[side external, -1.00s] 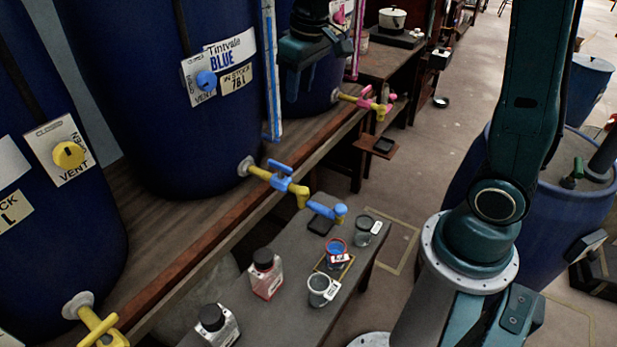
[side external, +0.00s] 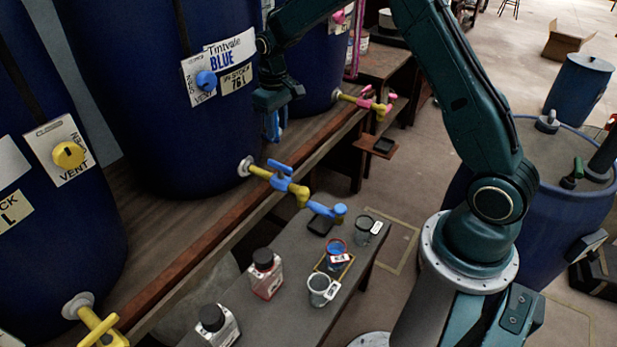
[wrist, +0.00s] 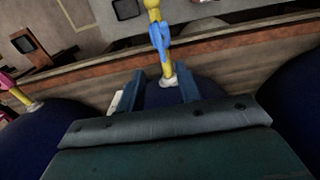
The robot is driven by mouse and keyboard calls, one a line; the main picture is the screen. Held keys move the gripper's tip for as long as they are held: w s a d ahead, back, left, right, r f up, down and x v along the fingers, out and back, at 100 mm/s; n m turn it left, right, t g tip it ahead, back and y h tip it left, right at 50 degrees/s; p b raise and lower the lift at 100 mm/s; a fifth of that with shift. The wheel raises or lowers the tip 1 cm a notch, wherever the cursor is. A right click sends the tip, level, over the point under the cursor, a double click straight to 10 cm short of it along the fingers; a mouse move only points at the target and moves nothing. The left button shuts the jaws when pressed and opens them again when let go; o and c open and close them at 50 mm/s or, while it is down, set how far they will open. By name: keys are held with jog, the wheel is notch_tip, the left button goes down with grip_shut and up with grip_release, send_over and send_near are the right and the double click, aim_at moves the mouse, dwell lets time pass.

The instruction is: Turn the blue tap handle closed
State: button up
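The blue tap handle (side external: 280,166) sits on the yellow-and-blue tap at the foot of the vat labelled Tintvale BLUE (side external: 150,90). In the side view the handle looks roughly in line with the pipe. The tap also shows in the wrist view, where its blue part (wrist: 160,38) stands beyond my fingertips, roughly centred between them. My gripper (side external: 272,126) is above the tap, close to the vat wall, and apart from the handle. In the wrist view my gripper (wrist: 159,88) has its two fingers spread with nothing held between them.
A pink tap (side external: 372,101) is on the vat behind and a yellow tap (side external: 100,328) is at lower left. A blue fitting (side external: 325,210) lies beyond the tap's yellow outlet.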

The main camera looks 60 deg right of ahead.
aim_at(280, 164)
notch_tip(280, 164, down, 14)
jog(key=shift+r, duration=0.15)
dwell(0.7)
grip_shut()
